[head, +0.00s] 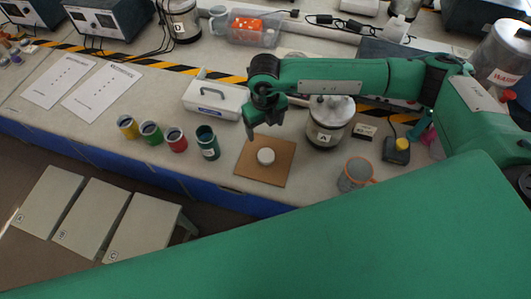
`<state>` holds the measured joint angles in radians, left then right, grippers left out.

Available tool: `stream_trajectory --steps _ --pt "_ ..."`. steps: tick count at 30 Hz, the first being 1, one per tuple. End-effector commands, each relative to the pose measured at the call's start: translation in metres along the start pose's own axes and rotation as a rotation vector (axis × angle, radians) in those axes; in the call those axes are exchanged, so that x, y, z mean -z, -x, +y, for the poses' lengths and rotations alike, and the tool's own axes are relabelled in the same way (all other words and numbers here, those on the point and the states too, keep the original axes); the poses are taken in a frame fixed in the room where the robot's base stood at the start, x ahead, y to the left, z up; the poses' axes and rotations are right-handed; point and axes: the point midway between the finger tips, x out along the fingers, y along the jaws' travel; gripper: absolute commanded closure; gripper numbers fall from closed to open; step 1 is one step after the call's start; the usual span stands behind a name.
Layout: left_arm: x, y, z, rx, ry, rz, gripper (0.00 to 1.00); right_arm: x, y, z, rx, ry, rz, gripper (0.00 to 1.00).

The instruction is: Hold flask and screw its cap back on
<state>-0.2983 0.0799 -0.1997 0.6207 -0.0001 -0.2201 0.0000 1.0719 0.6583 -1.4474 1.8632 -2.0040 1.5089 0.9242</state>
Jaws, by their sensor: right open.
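A small round white piece (266,156), which looks like a cap, lies on a square brown board (279,173) near the bench's front edge. My right gripper (265,131) is open and empty, pointing down just behind the white piece and apart from it. A dark teal open-topped vessel (207,143) with a pale label stands upright left of the board; it may be the flask, but I cannot tell for sure. My left gripper is out of view.
Yellow, green and red cups (176,140) stand left of the teal vessel. A white handled case (215,100), a metal jar marked A (327,124) and a grey mug with an orange rim (355,176) surround the board. My own green body covers the foreground.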

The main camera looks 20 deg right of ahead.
Motion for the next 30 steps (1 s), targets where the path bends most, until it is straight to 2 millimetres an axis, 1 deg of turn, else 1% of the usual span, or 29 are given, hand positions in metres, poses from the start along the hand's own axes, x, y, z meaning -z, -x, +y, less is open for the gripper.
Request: stream_trajectory --steps 8,11,18,21,25,30 --pt "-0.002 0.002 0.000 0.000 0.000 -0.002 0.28 0.000 -0.003 0.001 -0.004 0.001 0.002 0.23" --pt "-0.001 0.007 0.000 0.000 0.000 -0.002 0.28 0.002 -0.013 0.002 -0.004 0.000 0.006 0.23" --pt "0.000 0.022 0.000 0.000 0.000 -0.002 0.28 0.002 -0.060 0.002 -0.005 0.001 0.005 0.23" --pt "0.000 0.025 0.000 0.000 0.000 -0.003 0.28 0.001 -0.074 0.002 -0.005 0.001 0.003 0.23" --pt "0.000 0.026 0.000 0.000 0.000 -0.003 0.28 0.002 -0.085 0.002 -0.006 0.002 0.002 0.23" --pt "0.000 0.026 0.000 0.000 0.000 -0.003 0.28 0.001 -0.087 0.002 -0.005 0.002 0.001 0.23"
